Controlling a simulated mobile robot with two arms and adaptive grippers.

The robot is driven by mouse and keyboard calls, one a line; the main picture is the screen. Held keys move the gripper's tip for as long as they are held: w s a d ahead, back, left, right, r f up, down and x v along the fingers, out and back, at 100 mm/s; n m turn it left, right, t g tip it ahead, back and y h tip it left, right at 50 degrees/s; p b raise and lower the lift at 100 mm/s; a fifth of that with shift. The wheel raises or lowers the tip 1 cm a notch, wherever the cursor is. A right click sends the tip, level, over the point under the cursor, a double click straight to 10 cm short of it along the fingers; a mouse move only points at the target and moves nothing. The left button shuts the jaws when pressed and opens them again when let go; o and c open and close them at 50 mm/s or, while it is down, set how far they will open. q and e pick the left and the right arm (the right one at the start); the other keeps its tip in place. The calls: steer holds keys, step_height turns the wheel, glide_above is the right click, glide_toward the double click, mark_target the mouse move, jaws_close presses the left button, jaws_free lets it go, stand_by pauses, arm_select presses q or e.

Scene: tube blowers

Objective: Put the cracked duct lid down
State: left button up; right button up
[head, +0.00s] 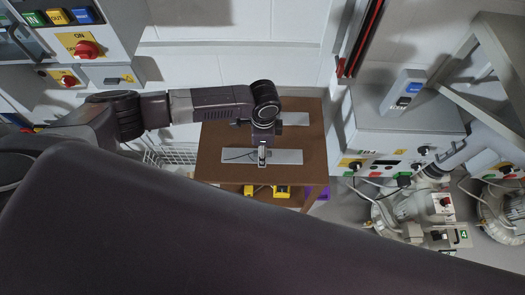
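The cracked duct lid (287,157) is a flat light-grey plate with a thin dark crack line on its left half. It is over the brown table top, near its front edge. I cannot tell whether it rests on the wood or hangs just above it. My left gripper (262,158) points down at the middle of the lid, its fingers close together on it, and hides that part. A second grey plate (297,119) lies farther back on the table (215,135), partly behind my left arm. My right gripper is not in view.
A wire basket (170,155) stands left of the table. Yellow items (281,191) and a purple bin (317,193) sit below the table top. Blower machines with hoses (405,205) stand at the right. Control boxes (82,45) are at the upper left.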

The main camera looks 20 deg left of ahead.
arm_select(q)
step_height(320, 180, up, 10)
steer(key=b, duration=0.2)
steer(key=shift+r, duration=0.15)
stand_by(0.4)
